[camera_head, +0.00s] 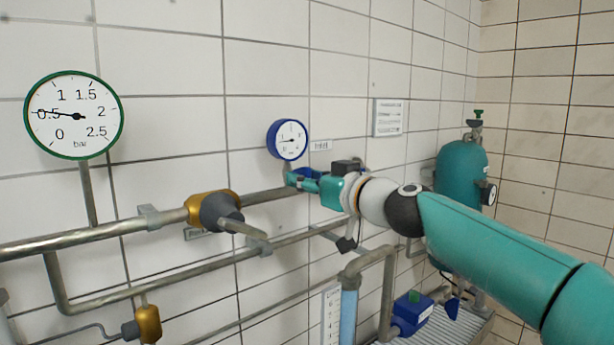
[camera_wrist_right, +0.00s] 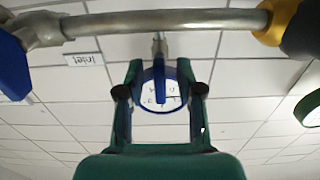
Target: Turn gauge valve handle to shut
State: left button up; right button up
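The small blue-rimmed gauge (camera_head: 288,139) is on the wall above the pipe; its white face also shows upside down in the right wrist view (camera_wrist_right: 149,99). A narrow blue handle (camera_wrist_right: 159,77) stands in front of that face in the wrist view. My right gripper (camera_wrist_right: 159,68) has its two green fingers apart, one on each side of the handle, with visible gaps. In the head view my right gripper (camera_head: 291,180) is at the pipe just below the gauge and hides much of the valve there. My left gripper is not in view.
A larger green-rimmed gauge (camera_head: 74,115) is at the left. A brass valve with a grey actuator (camera_head: 220,210) sits on the pipe (camera_head: 80,239) left of my gripper. A teal tank (camera_head: 461,174) stands at the right. A label (camera_wrist_right: 84,59) is near the pipe.

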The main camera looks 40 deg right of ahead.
grip_shut()
dwell(0.5)
jog(key=m, duration=0.4)
jog(key=shift+m+b, duration=0.3)
jog(key=shift+b, duration=0.1)
jog(key=m, duration=0.4)
jog(key=shift+m, duration=0.3)
jog(key=m, duration=0.5)
jog(key=shift+d, duration=0.1)
jog(key=shift+f+m+p, duration=0.15)
jog(key=shift+m+p, duration=0.15)
jog(key=shift+m, duration=1.7)
